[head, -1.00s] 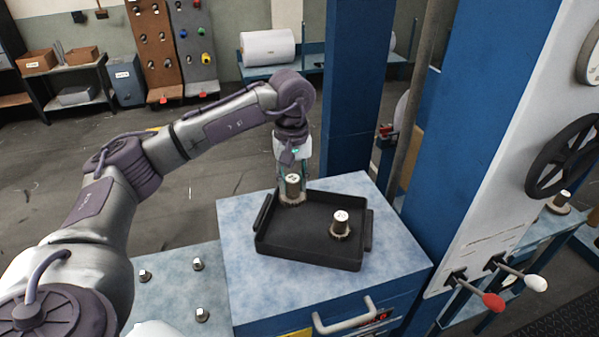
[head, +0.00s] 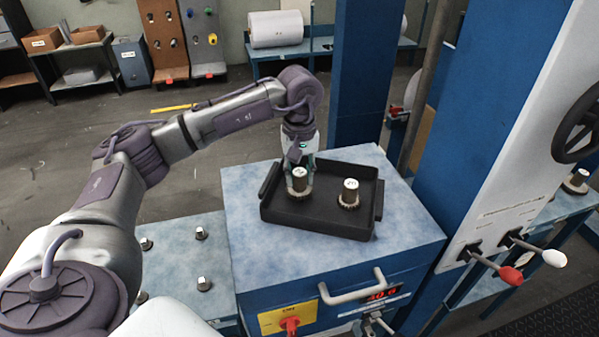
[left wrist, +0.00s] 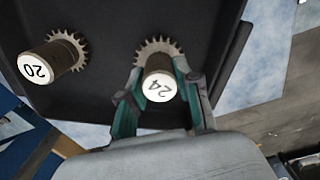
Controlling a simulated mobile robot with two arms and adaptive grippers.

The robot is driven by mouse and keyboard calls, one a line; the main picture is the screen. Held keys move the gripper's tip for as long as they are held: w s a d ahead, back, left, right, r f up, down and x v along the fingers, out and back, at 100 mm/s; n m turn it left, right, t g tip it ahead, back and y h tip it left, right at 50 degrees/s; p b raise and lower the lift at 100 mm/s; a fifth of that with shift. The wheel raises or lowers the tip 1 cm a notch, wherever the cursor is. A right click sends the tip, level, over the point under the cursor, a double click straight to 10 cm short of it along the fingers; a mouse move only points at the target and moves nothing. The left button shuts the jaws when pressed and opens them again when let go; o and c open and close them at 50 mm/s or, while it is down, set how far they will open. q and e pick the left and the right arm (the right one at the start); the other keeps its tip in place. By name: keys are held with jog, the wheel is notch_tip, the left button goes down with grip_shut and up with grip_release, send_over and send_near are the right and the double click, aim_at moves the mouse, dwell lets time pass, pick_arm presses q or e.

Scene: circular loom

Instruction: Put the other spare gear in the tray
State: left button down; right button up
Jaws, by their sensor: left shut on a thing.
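The black tray (head: 332,222) lies on the blue-topped cabinet. My left gripper (head: 301,170) is shut on a spare gear (head: 300,185), a toothed disc with a metal hub and a white cap; the cap reads 24 in the left wrist view (left wrist: 159,87). This gear is upright inside the tray's left part, at or very near its floor; I cannot tell whether it touches. The other gear (head: 349,194) stands upright in the tray's right part, apart from it, and its cap reads 20 in the left wrist view (left wrist: 38,70). My right gripper is not in view.
The cabinet top (head: 252,240) is clear around the tray. A blue post (head: 362,75) rises close behind the tray. Levers with red (head: 511,275) and white knobs stick out at the right. Another gear-like part (head: 577,180) sits on a bench at the far right.

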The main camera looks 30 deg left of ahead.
aim_at(300, 172)
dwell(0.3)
pick_arm(q)
jog(key=shift+f, duration=0.4)
jog(key=c, duration=0.9)
grip_release()
jog(key=shift+o, duration=0.9)
notch_tip(300, 172, up, 12)
